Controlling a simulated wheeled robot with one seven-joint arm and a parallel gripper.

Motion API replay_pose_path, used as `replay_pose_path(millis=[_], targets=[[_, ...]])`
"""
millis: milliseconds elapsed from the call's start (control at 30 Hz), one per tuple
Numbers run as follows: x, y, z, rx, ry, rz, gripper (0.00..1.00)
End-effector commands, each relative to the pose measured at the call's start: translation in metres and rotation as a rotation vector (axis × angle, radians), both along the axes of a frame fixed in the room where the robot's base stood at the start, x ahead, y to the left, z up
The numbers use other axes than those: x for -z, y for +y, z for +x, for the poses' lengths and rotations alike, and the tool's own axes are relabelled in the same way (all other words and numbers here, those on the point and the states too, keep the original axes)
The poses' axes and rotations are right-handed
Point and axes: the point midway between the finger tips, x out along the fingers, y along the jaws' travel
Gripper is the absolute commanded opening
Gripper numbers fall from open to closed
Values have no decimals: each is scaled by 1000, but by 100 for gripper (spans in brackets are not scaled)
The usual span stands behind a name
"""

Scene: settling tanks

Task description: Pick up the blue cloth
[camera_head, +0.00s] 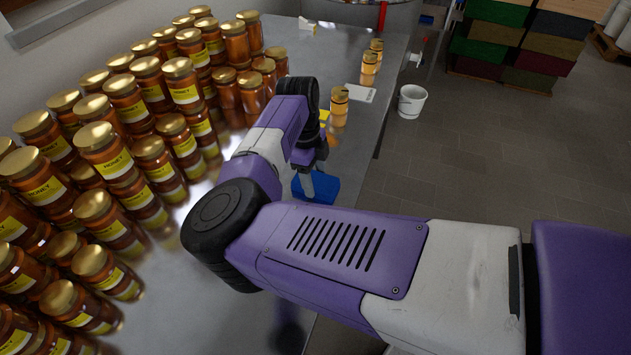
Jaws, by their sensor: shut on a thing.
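The blue cloth (326,189) lies on the steel table near its right edge, partly hidden behind my arm. My gripper (308,190) points down at the cloth's left part, with its fingers at the cloth. It is shut on the cloth, though the fingertips are small and partly covered by my arm. I cannot tell whether the cloth is lifted off the table.
Many honey jars (127,101) crowd the table's left side. A few small jars (339,106) and a white card (358,92) stand beyond my gripper. A white bucket (411,102) is on the floor. Stacked crates (513,45) are at the back right.

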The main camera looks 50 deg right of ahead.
Motion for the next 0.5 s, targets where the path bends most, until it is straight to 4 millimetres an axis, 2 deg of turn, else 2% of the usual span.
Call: replay_pose_path(millis=[267,367,500], targets=[[-10,0,1,0,-2,-2,21],[-22,0,1,1,-3,0,21],[-50,0,2,2,-5,-1,21]])
